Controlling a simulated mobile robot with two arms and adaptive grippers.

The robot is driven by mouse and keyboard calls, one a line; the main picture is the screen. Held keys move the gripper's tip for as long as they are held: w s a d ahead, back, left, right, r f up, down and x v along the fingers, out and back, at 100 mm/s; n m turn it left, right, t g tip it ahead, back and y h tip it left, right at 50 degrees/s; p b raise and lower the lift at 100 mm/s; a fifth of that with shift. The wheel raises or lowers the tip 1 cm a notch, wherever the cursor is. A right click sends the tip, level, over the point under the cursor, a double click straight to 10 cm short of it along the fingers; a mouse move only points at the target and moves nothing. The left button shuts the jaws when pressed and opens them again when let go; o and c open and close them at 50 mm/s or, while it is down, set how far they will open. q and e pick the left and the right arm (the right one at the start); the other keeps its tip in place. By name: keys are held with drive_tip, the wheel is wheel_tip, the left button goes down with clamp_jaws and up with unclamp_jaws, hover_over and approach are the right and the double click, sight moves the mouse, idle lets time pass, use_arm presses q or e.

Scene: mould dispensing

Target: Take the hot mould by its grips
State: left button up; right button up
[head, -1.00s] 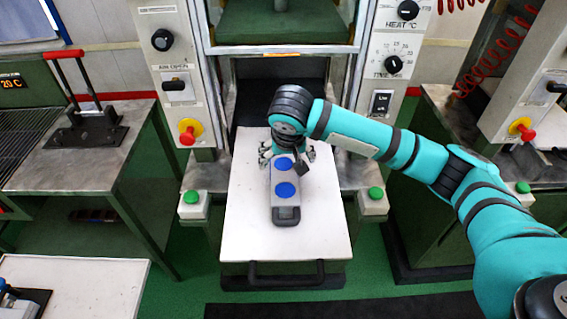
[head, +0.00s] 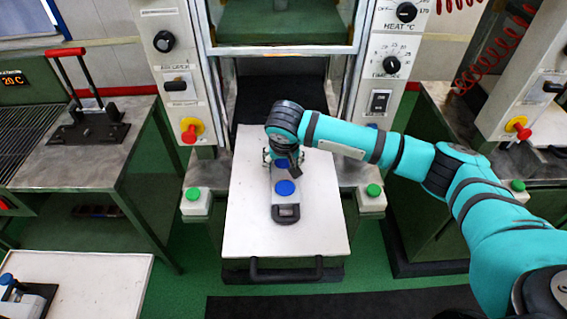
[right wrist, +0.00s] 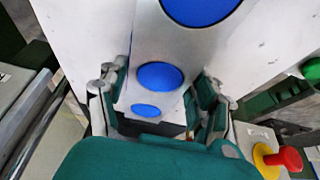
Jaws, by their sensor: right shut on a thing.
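The hot mould (head: 297,196) is a grey block with round blue discs on top. It is over a white board in front of the press. Its near black grip (head: 286,213) shows in the head view. My right gripper (head: 282,162) is at the mould's far end, pointing down, and hides much of that end. In the right wrist view the mould (right wrist: 187,42) runs between the fingers of my right gripper (right wrist: 161,88), one on each long side. A dark part at the mould's end is partly covered by the gripper. My left gripper is out of view.
The white board (head: 250,215) is bare around the mould and has a black front handle (head: 286,273). Green buttons (head: 194,194) stand on both sides. A bench with a lever tool (head: 88,125) is at left. A white table (head: 100,285) is at lower left.

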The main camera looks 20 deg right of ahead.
drive_tip(key=c, duration=0.7)
drive_tip(key=shift+w+r, duration=0.15)
drive_tip(key=shift+c, duration=0.8)
